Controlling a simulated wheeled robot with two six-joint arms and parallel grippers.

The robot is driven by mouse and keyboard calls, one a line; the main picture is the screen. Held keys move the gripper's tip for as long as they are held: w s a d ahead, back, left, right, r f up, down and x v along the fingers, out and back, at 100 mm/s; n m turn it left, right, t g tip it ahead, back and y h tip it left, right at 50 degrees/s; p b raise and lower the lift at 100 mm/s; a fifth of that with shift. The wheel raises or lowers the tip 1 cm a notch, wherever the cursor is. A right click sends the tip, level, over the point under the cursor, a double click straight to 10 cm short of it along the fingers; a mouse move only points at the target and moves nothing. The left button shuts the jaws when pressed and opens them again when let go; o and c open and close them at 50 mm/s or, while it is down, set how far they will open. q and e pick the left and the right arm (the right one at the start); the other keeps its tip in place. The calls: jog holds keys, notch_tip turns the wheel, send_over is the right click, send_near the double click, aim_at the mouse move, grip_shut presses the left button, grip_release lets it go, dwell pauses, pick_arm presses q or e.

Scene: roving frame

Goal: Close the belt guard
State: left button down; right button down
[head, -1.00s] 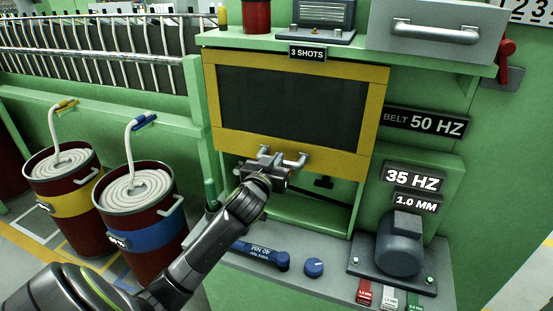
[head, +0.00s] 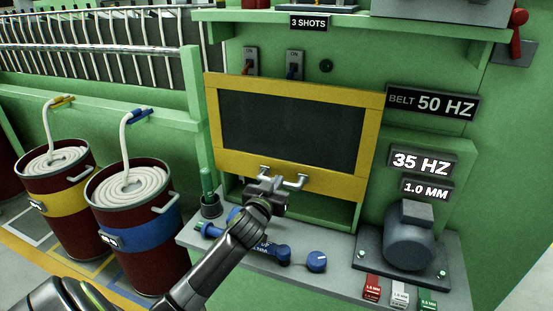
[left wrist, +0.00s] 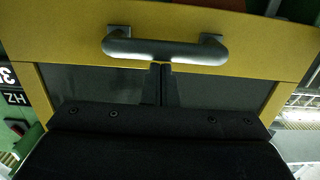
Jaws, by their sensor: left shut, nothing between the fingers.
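The belt guard (head: 292,128) is a yellow-framed panel with a dark window, in the middle of the head view. It covers most of the green bay, and a gap (head: 338,211) shows below its lower edge. Its grey bar handle (head: 296,182) is on the lower rail. My left gripper (head: 266,188) is shut and empty, right at the handle. In the left wrist view the handle (left wrist: 165,48) lies just past the fingertips (left wrist: 161,72); I cannot tell whether they touch it. My right gripper is not in view.
A grey ledge below holds a blue-handled tool (head: 268,250), a blue knob (head: 317,261), a green-handled tool in a cup (head: 208,188) and a motor (head: 410,240). Two drums of rope (head: 135,235) stand at the left. Two switches (head: 293,65) are above the guard.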

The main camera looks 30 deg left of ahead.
pick_arm(q)
notch_tip(320, 180, down, 10)
jog(key=b, duration=0.6)
